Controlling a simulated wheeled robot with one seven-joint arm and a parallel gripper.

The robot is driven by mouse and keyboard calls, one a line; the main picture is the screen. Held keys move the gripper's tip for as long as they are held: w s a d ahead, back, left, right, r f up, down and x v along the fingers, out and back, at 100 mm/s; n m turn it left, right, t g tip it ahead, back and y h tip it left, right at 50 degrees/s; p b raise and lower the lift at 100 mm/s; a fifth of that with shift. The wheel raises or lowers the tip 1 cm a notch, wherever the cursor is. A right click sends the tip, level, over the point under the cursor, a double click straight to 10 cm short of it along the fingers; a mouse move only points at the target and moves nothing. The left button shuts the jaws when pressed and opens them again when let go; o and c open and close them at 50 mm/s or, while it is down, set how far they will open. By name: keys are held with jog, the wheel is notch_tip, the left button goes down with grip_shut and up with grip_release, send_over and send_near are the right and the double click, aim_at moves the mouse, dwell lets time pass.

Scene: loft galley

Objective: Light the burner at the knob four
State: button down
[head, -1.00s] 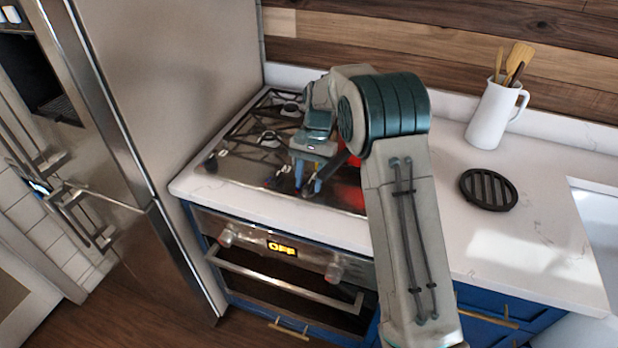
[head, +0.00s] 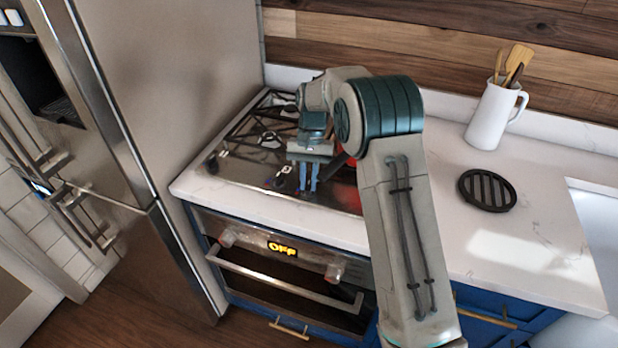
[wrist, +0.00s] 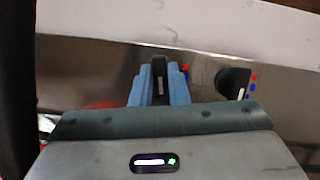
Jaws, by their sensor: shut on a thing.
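My gripper (head: 308,186) points down at the front of the steel cooktop (head: 256,178) in the head view. In the wrist view its blue fingers (wrist: 160,92) are shut on a dark knob (wrist: 160,70), one finger on each side. A second dark knob (wrist: 233,80) stands apart to the right there, with red and blue marks beside it. Its number is not legible, nor is that of the gripped knob. No flame shows on the visible burners (head: 270,139); my arm hides the cooktop's right part.
A red item (head: 346,160) sits partly hidden behind my arm. The oven (head: 285,268) below shows "OFF". A tall fridge (head: 170,110) stands left. A black round trivet (head: 487,190) and a white jug of utensils (head: 493,115) stand on the right counter, with bare surface around them.

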jog(key=n+h, duration=0.1)
jog(key=n, duration=0.3)
jog(key=shift+a+n+h+p, duration=0.15)
jog(key=shift+n+h+p, duration=0.15)
jog(key=shift+h+p, duration=0.1)
jog(key=n, duration=0.2)
jog(key=n+t+h, duration=0.1)
jog(key=n, duration=0.1)
jog(key=shift+a+n+h, duration=0.1)
jog(key=shift+n+h, duration=0.2)
jog(key=n, duration=0.2)
jog(key=n+t+h, duration=0.1)
jog(key=n, duration=0.1)
jog(key=shift+s+a+n, duration=0.1)
jog(key=shift+s+n, duration=0.05)
jog(key=shift+n, duration=0.15)
jog(key=n+t, duration=0.1)
jog(key=n, duration=0.1)
jog(key=n+t, duration=0.1)
jog(key=n, duration=0.2)
jog(key=shift+s+h+b, duration=0.1)
jog(key=shift+h+b, duration=0.2)
jog(key=shift+b, duration=0.05)
jog(key=shift+t, duration=0.3)
jog(key=c, duration=1.4)
grip_release()
jog(key=b+v, duration=0.1)
jog(key=v, duration=1.3)
